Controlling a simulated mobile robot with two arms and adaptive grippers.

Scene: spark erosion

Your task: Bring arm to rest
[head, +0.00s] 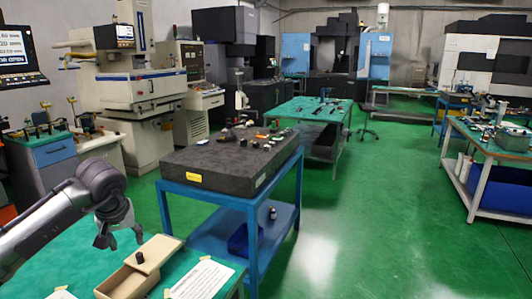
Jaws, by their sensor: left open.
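My left arm comes in from the left edge over the near green table. Its gripper (120,240) hangs at the end of the arm, pointing down, open and with nothing seen between its fingers. A small dark knob (140,257) sits on the lid. I cannot tell whether the fingers touch the box. My right gripper is not in view.
The near green table (60,264) also carries a printed sheet (203,280) right of the box. A dark granite plate (215,165) on a blue stand is just beyond. Machines line the back. A green floor (390,230) is clear to the right.

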